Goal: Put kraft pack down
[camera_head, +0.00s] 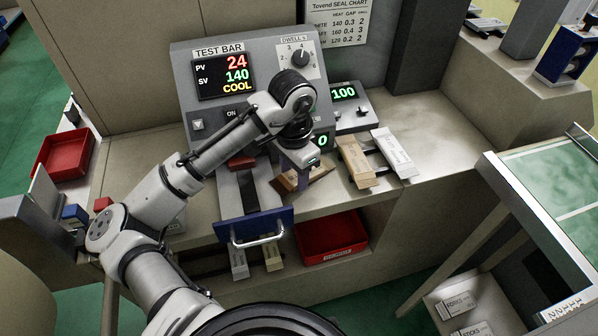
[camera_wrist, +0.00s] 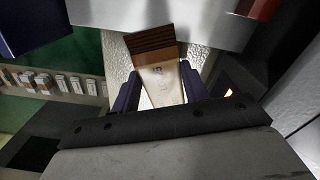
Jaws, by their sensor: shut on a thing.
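The kraft pack (camera_wrist: 158,75) is between my gripper's two dark fingers in the wrist view, with a dark brown banded end at the top and a pale tan face toward the camera. My gripper (camera_wrist: 155,90) is shut on it. In the head view my gripper (camera_head: 303,178) points down over the bench just right of the sealing slot, and the kraft pack (camera_head: 285,183) shows partly behind the fingers. Whether the pack touches the bench is unclear. Another tan pack (camera_head: 356,162) and a white pack (camera_head: 394,153) lie side by side to the right.
The sealer (camera_head: 220,95) with its lit display stands behind my arm. A blue drawer front (camera_head: 252,229) with a handle juts out at the front. A red bin (camera_head: 332,236) sits below the bench. The bench right of the white pack (camera_head: 450,135) is clear.

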